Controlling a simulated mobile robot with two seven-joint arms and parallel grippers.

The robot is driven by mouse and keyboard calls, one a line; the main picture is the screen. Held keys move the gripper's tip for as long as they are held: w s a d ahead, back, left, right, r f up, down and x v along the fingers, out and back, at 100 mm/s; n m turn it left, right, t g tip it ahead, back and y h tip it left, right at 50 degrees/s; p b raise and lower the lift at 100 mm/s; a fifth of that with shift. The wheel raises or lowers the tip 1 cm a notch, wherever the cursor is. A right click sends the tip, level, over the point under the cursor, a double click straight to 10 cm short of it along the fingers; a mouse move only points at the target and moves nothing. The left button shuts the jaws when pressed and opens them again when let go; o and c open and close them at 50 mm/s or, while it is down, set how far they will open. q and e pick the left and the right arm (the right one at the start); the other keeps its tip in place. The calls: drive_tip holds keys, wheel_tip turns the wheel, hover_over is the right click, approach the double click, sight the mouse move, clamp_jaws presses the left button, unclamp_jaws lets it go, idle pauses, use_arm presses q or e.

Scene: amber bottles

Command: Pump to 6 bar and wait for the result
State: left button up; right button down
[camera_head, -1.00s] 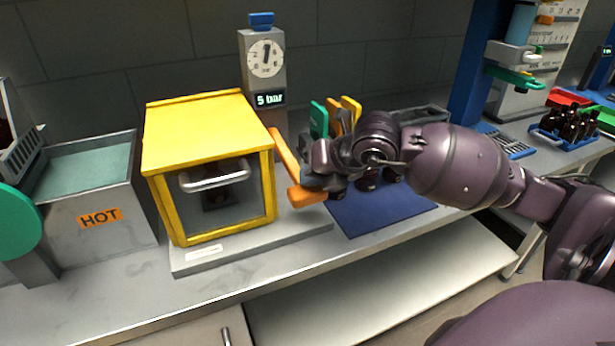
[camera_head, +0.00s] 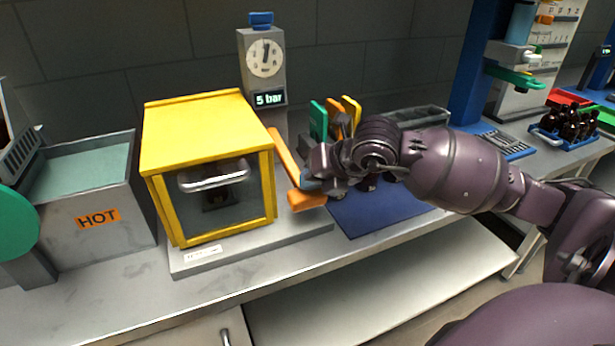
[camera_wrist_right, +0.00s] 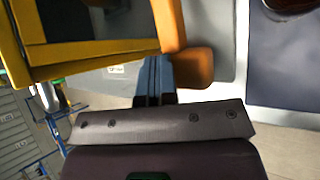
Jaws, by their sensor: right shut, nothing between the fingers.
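The yellow pressure box (camera_head: 192,130) with a clear front stands on a grey base, and a dark bottle (camera_head: 216,193) shows dimly inside. Behind it a grey column carries a dial (camera_head: 265,58) and a display (camera_head: 270,99) reading "5 bar". The orange pump lever (camera_head: 288,160) slopes down along the box's right side to a block-shaped end. My right gripper (camera_head: 308,182) is at that lower end. In the right wrist view its blue fingers (camera_wrist_right: 155,78) are shut with nothing between them, beside the orange lever end (camera_wrist_right: 192,68). My left gripper is not in view.
A grey bath marked HOT (camera_head: 98,218) stands left of the box. A blue mat (camera_head: 375,210) lies to the right, with coloured upright tags (camera_head: 335,115) behind it. A blue crate of dark bottles (camera_head: 570,125) is at the far right.

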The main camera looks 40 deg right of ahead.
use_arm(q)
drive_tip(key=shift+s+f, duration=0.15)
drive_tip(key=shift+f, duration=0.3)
use_arm(e)
drive_tip(key=shift+f, duration=0.7)
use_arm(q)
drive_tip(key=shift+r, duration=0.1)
use_arm(e)
drive_tip(key=shift+r, duration=0.15)
idle(0.5)
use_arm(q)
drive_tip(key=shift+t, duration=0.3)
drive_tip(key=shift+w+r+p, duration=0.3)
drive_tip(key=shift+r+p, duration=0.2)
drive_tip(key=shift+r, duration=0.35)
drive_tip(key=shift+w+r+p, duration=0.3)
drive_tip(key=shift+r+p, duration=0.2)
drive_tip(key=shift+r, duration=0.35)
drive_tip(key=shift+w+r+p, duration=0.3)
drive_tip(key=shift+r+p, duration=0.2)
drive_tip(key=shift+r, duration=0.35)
use_arm(e)
drive_tip(key=shift+r, duration=3.05)
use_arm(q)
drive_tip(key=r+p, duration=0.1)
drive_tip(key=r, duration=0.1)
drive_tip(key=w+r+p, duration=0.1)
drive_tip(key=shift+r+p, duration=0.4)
use_arm(e)
wheel_tip(320, 180, up, 5)
